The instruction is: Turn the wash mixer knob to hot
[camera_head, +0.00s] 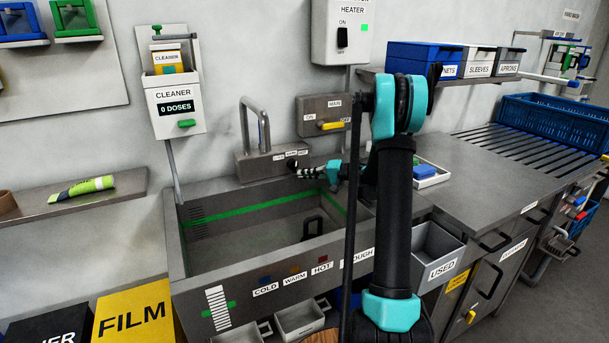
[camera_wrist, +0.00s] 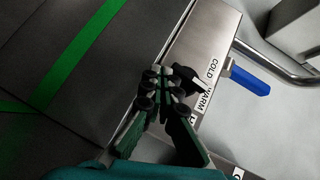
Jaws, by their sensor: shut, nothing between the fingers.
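The wash mixer (camera_head: 258,165) is a grey metal block on the back rim of the wash trough, with a bent spout above it. Its labels read COLD, WARM and a third partly covered one in the wrist view (camera_wrist: 228,40). The black mixer knob (camera_head: 291,165) sits below the labels. In the wrist view the knob (camera_wrist: 187,80) is right beside my fingertips, partly hidden, its pointed end near WARM. My gripper (camera_head: 300,172) is shut and empty at the knob; its fingertips also show in the wrist view (camera_wrist: 163,82). I cannot tell whether they touch the knob.
The trough (camera_head: 175,245) lies below my gripper, with a green line inside. A box labelled MAIN (camera_head: 318,104) with a yellow lever is on the wall just above. A blue lever (camera_wrist: 250,80) shows beyond the mixer. A small tray (camera_head: 432,180) with a blue block stands right.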

